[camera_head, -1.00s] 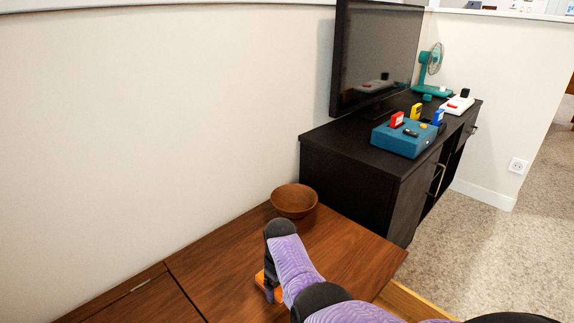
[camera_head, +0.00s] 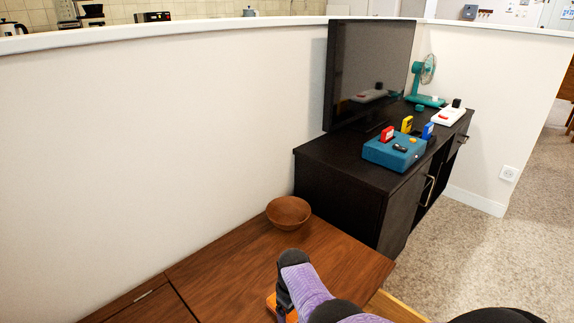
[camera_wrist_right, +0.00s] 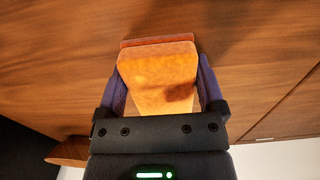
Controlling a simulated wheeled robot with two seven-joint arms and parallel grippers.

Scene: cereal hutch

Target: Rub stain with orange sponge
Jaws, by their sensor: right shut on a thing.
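The orange sponge (camera_wrist_right: 158,75) fills the space between the two fingers of my right gripper (camera_wrist_right: 160,85) in the right wrist view. The gripper is shut on it, just over the brown wooden top (camera_head: 235,275). The sponge's far end is close to or touching the wood; I cannot tell which. In the head view only a small orange part of the sponge (camera_head: 271,302) shows beside my purple and black right gripper (camera_head: 284,300). A reddish-brown strip (camera_wrist_right: 158,41) lies at the sponge's far edge. I cannot make out a stain. My left gripper is not in view.
A wooden bowl (camera_head: 289,212) stands at the back of the wooden top by the wall. A black cabinet (camera_head: 340,185) behind bears a television (camera_head: 365,75), a teal console (camera_head: 394,152), a white device (camera_head: 449,116) and a teal fan (camera_head: 425,80). The top left of my gripper is clear.

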